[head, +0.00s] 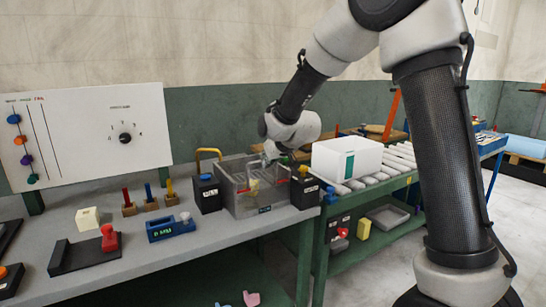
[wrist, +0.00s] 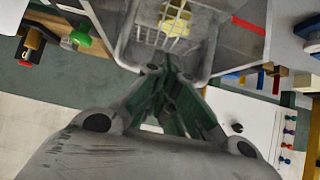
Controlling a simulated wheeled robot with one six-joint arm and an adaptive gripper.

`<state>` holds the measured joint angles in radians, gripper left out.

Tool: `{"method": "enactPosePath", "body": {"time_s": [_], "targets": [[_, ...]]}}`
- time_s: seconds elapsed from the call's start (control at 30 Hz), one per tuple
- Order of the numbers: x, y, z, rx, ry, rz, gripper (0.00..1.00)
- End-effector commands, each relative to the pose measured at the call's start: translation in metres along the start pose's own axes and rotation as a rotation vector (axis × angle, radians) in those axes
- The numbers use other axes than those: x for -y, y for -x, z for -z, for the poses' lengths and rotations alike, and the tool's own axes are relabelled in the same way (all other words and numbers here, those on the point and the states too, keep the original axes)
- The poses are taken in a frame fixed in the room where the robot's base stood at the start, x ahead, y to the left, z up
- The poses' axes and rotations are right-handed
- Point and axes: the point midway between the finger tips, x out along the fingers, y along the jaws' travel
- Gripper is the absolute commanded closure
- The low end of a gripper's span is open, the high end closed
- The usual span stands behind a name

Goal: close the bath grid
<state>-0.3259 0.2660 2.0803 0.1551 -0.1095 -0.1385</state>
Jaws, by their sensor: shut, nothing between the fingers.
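The bath (head: 262,209) is a grey open-topped box near the right end of the grey bench. Its pale wire grid (wrist: 150,38) shows in the wrist view, with a yellow block (wrist: 178,17) behind the wires. A pale yellow block also shows inside the bath in the head view (head: 253,186). My gripper (head: 268,158) is over the back of the bath. In the wrist view my gripper (wrist: 166,72) has its green-grey fingers together and empty, close to the grid's near edge. I cannot tell whether they touch it. The grid's exact tilt is unclear.
A white box (head: 346,158) sits on the roller table beyond. Coloured pegs in wooden blocks (head: 150,200) stand further left.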

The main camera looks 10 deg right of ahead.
Motion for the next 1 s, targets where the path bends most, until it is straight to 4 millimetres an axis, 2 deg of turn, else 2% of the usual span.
{"method": "enactPosePath", "body": {"time_s": [0.47,0.57,0.73,0.8,1.0], "targets": [[0.0,0.001,0.002,-0.002,-0.001,0.0,1.0],[-0.003,0.005,0.01,-0.003,-0.002,0.0,1.0],[-0.011,0.02,0.038,-0.006,-0.003,-0.002,1.0],[-0.01,0.026,0.018,0.003,-0.001,-0.002,1.0],[-0.01,0.043,-0.02,0.001,-0.002,0.0,1.0]]}}
